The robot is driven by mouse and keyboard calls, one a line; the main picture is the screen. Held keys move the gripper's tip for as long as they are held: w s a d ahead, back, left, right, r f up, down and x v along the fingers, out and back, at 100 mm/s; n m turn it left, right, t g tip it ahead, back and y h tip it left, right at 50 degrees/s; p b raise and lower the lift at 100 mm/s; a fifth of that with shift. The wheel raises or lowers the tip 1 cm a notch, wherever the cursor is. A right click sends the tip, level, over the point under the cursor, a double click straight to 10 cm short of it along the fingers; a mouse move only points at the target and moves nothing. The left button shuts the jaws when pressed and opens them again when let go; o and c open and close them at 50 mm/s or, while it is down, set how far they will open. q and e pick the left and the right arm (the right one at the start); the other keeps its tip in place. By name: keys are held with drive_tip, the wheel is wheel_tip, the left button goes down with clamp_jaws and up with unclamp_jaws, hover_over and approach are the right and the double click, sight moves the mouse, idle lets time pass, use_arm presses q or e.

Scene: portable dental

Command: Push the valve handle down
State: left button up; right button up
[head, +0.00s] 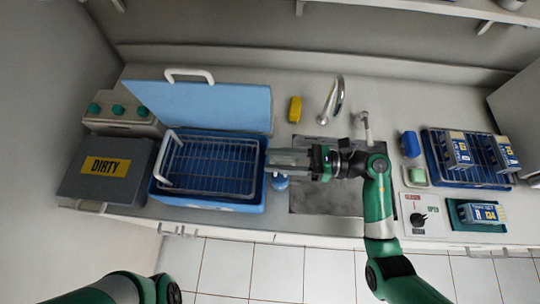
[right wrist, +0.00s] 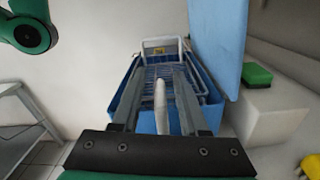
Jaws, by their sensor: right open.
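My right gripper (head: 274,159) is open and points left over the right end of the blue tub (head: 209,200) in the head view. In the right wrist view, a pale upright bar (right wrist: 160,106) shows between the two fingers, with a gap on each side. It looks like a lever handle, but I cannot tell for certain that it is the valve handle. In the head view, a small blue fitting (head: 280,183) sits at the tub's right end, just below the gripper and partly hidden by it. My left gripper is out of view.
The tub holds a wire basket (head: 209,165), and its blue lid (head: 210,105) stands open behind. A DIRTY box (head: 80,187) is left. The sink (head: 310,203), tap (head: 333,97) and a panel with a black knob (head: 418,219) are right. A yellow block (head: 295,109) lies behind.

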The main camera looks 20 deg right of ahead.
drive_tip(key=shift+x, duration=0.85)
clamp_jaws()
idle(0.8)
